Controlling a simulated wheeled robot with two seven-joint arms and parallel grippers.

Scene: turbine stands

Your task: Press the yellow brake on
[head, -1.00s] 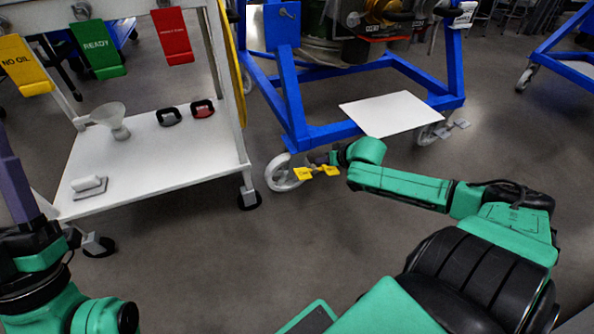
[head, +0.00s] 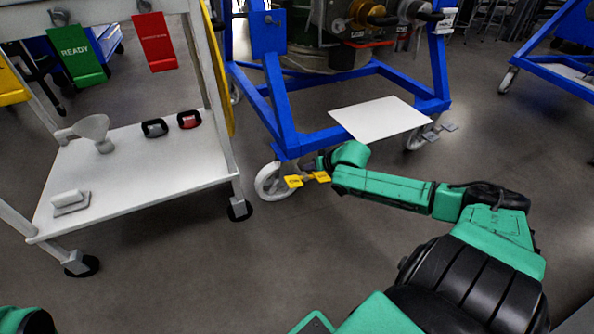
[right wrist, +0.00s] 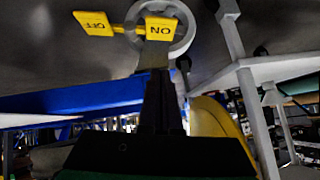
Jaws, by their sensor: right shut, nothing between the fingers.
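The yellow brake has two flat pedals beside a grey-white caster wheel (head: 273,181) at the foot of the blue stand. The ON pedal (right wrist: 160,28) shows in the right wrist view just past my fingertips, and the OFF pedal (right wrist: 95,22) is to its left. In the head view the ON pedal (head: 293,181) is the left one, nearer the wheel. My right gripper (right wrist: 160,78) is shut and empty, its fingers pointing at the ON pedal; whether they touch it I cannot tell. My left gripper is out of view.
The blue stand (head: 284,130) carries a white board (head: 381,119) and machinery. A white cart (head: 140,170) with several small items stands to the left, with READY (head: 75,50) and red (head: 155,42) signs above. Grey floor is clear in front.

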